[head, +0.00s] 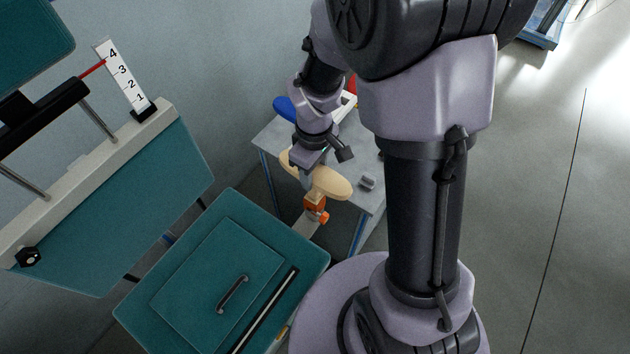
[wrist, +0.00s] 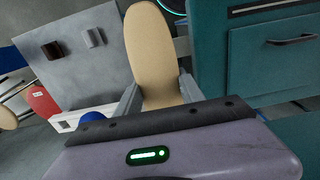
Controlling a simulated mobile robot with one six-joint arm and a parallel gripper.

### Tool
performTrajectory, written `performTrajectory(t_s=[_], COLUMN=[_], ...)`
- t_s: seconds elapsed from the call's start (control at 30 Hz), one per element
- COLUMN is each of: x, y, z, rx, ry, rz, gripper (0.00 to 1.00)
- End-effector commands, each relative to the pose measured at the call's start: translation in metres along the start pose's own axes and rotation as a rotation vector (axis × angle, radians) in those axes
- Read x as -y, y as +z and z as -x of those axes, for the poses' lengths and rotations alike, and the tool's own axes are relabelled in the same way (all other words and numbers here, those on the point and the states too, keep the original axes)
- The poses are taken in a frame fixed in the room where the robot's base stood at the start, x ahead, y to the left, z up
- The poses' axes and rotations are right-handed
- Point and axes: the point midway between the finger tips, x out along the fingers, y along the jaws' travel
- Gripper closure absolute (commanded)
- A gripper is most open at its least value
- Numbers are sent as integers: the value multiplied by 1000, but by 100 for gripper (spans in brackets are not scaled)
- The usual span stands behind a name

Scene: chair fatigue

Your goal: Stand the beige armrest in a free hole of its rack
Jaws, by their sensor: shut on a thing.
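The beige armrest (head: 333,183) is a long, rounded pad held in my gripper (head: 308,168), near the front of the grey table. In the wrist view the armrest (wrist: 153,45) stands out between the two fingers of my gripper (wrist: 160,97), which are shut on it. A white rack (head: 346,106) shows partly behind my arm at the table's back, with a blue piece (head: 284,107) and a red piece (head: 352,84) by it. In the wrist view the rack (wrist: 66,126) is at lower left; its holes cannot be made out.
An orange fitting (head: 316,206) is just below the armrest in the picture. The grey table (head: 275,140) carries a small grey block (head: 367,182). A teal panel with a handle (head: 233,293) and a teal chair part with a numbered scale (head: 125,78) stand left. Open floor (head: 560,200) lies right.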

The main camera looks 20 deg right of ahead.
Motion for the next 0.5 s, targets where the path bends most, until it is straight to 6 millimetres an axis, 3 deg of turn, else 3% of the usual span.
performTrajectory(t_s=[0.5], x=[0], y=[0], z=[25], rx=[-1], ry=[1], rz=[0], gripper=[90])
